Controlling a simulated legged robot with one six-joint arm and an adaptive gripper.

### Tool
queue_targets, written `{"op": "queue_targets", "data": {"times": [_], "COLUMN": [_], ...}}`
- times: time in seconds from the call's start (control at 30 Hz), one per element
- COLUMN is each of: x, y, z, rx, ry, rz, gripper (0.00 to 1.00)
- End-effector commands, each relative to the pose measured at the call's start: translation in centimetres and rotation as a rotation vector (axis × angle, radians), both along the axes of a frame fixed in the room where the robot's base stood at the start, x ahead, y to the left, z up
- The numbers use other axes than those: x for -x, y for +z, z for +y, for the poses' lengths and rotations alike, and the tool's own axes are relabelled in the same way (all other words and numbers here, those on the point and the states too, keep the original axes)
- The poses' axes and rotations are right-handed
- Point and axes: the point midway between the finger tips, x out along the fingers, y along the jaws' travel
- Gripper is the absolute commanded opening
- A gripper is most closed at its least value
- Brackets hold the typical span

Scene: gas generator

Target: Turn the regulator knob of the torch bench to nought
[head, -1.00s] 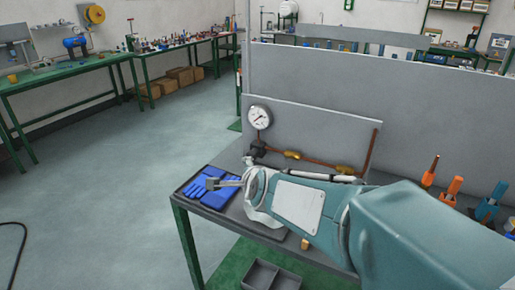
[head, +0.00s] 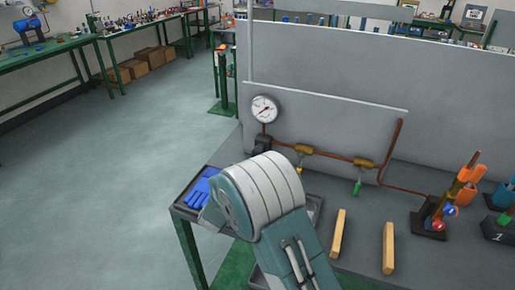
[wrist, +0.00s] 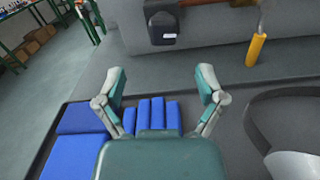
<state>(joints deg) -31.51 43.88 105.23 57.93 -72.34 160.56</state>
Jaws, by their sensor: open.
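The torch bench (head: 385,175) has a grey back panel. A white round gauge (head: 264,108) is mounted there; its reading is too small to tell. The black regulator knob (head: 263,144) sits below the gauge, partly hidden by my arm. In the wrist view, a black rounded part with a small white label, apparently that knob (wrist: 162,25), is at the top centre. My gripper (wrist: 160,82) is open and empty, its fingers spread below the knob in the picture and apart from it. In the head view my arm hides the gripper.
Blue gloves (head: 199,190) lie in a dark tray at the bench's left end, below my gripper. A copper pipe with brass valves (head: 304,149) runs right of the knob. A yellow handle (wrist: 256,50) hangs there.

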Motion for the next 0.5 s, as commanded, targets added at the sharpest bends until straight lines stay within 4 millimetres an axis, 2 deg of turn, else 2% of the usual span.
{"op": "queue_targets", "data": {"times": [0.17, 0.5], "x": [-2.0, -7.7], "y": [0.0, -0.1], "z": [-1.0, -2.8], "rx": [-0.002, 0.005], "ry": [-0.005, -0.002], "rz": [-0.001, 0.000], "gripper": [0.89, 0.89]}}
